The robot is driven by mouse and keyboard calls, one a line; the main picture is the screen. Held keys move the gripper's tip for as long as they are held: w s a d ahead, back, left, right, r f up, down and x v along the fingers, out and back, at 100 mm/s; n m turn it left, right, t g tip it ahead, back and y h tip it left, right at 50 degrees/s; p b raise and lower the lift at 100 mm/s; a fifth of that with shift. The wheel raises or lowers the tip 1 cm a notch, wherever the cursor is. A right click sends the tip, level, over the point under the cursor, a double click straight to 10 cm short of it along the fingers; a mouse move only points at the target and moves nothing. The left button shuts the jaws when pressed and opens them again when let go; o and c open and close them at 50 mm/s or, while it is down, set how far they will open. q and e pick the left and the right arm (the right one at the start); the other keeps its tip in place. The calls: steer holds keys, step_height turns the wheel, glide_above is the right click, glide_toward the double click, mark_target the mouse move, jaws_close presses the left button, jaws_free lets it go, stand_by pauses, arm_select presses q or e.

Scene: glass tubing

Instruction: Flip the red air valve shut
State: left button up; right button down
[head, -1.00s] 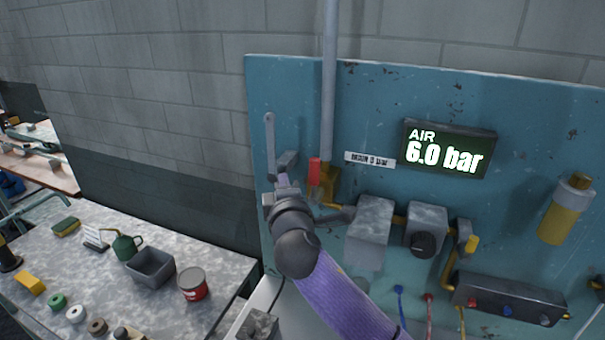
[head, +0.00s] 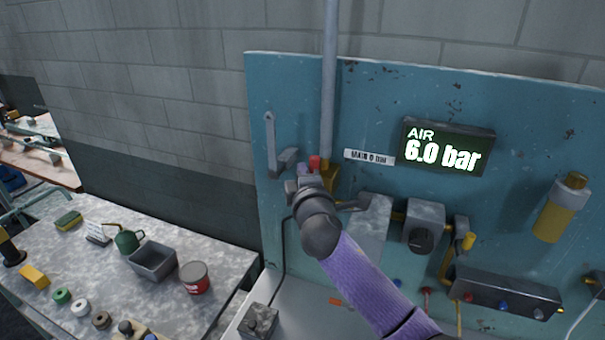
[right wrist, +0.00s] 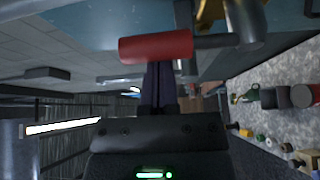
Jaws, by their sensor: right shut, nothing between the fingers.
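The red air valve handle (head: 314,162) stands at the base of the grey vertical pipe, above a brass valve body (head: 331,178). Its lower part is hidden behind my right gripper (head: 308,178). In the right wrist view the handle is a red cylinder (right wrist: 156,47) on a grey stem, crossing just beyond the tips of my shut, empty right gripper (right wrist: 158,72). I cannot tell whether the fingers touch it. The display (head: 447,147) reads AIR 6.0 bar. My left gripper is not in view.
A grey lever (head: 270,140) and bracket are on the teal panel (head: 380,90) left of the valve. Grey regulator blocks (head: 424,218) and a manifold (head: 505,295) are to the right. A workbench (head: 215,240) holds a grey bin (head: 153,260) and a red can (head: 194,279).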

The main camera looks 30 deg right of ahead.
steer(key=shift+s+d+b, duration=0.1)
steer(key=shift+b, duration=0.25)
steer(key=shift+s+d+m, duration=0.1)
steer(key=shift+m, duration=0.3)
steer(key=shift+s+d+f+m+t+h+b, duration=0.25)
steer(key=shift+s+d+m+b, duration=0.35)
steer(key=shift+b, duration=0.2)
steer(key=shift+s+d+f+m+t+h+b, duration=0.2)
steer(key=shift+s+d+m+t+b, duration=0.1)
steer(key=shift+s+d+m+b, duration=0.4)
steer(key=shift+s+d+f+m+t+h+b, duration=0.25)
steer(key=shift+s+d+m+b, duration=0.2)
steer(key=shift+s+b, duration=0.35)
steer(key=shift+d+f, duration=0.1)
